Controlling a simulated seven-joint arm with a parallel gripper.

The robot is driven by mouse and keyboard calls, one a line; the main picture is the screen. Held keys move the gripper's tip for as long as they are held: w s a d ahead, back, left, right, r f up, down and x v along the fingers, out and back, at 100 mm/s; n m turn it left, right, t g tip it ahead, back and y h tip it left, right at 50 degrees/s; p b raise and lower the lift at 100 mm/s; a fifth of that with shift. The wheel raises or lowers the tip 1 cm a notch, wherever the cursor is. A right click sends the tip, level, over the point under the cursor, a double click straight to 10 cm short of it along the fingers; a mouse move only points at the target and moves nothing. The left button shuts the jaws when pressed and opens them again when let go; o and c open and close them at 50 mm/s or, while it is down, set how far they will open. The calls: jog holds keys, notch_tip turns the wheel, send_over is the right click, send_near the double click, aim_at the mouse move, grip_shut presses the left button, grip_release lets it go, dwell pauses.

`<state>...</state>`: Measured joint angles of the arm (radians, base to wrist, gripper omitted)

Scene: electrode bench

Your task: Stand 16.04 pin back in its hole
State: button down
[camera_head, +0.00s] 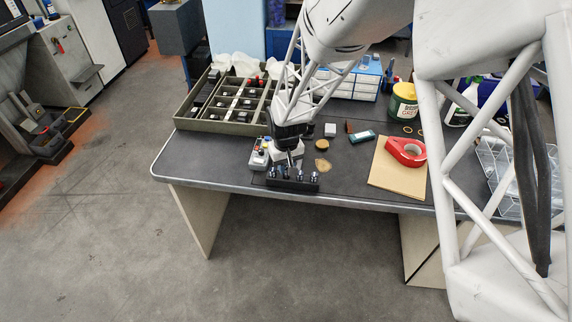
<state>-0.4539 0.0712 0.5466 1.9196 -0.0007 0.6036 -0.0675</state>
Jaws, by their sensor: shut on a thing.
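A black block (293,183) with holes stands near the front edge of the bench, and several pins with shiny tops stand in it. My gripper (291,158) points down just behind and above the block. It is shut on a slim pin, mostly hidden by the fingers. I cannot tell whether the pin's lower end is over the block or inside a hole. The number markings are too small to read, and the arm hides part of the area behind the block.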

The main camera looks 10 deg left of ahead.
jog(key=shift+f, duration=0.8)
dwell(0.4)
jog(key=c, duration=0.9)
grip_release()
jog(key=shift+r, duration=0.1)
jog(key=shift+r, duration=3.85)
notch_tip(320, 180, up, 5)
jog(key=shift+d, duration=0.1)
